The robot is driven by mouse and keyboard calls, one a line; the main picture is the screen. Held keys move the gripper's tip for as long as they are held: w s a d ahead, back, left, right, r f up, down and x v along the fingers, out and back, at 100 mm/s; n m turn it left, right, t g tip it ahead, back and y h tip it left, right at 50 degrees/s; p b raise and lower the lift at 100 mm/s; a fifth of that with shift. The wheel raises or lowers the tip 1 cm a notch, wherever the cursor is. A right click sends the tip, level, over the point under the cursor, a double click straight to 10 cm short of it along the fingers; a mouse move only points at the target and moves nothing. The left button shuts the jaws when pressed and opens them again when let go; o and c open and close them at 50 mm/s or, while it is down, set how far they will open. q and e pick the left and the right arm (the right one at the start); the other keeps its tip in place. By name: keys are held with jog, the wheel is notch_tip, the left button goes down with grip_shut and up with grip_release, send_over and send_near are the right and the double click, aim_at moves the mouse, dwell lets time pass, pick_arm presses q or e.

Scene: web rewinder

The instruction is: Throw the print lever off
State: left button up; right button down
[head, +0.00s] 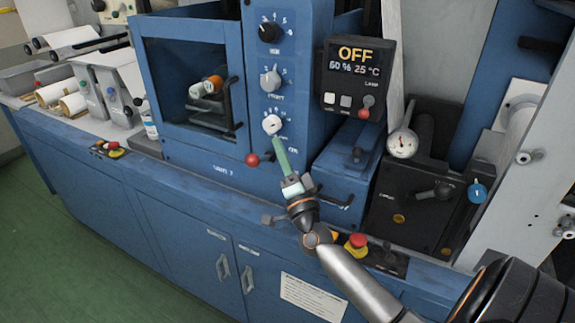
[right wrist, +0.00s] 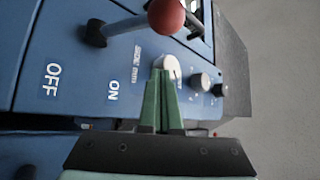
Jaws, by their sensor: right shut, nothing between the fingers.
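The print lever shows as a red ball knob (head: 252,160) low on the blue machine front in the head view. In the right wrist view its red ball (right wrist: 166,15) is at the top, on a pale rod from a dark pivot. The rod leans right in that picture, to the side of the ON mark (right wrist: 113,90) away from the OFF mark (right wrist: 52,80). My right gripper (head: 279,143) is shut and empty, its green fingers right of the ball and apart from it. The fingertips (right wrist: 163,75) overlap a white dial in the wrist view. My left gripper is not in view.
Dials, including the white one (head: 272,124), line the panel above my fingers. A display (head: 356,60) reads OFF, 60 % and 25 °C. A windowed cabinet (head: 195,85) is left; a blue box (head: 345,160) is right. A red stop button (head: 357,241) sits on the ledge below.

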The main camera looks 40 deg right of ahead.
aim_at(260, 161)
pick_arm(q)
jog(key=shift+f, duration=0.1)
pick_arm(e)
jog(key=a+f, duration=0.1)
jog(key=w+a+f, duration=0.1)
jog(key=a, duration=0.1)
jog(key=shift+w+a, duration=0.1)
pick_arm(q)
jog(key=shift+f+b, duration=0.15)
jog(key=shift+b, duration=0.25)
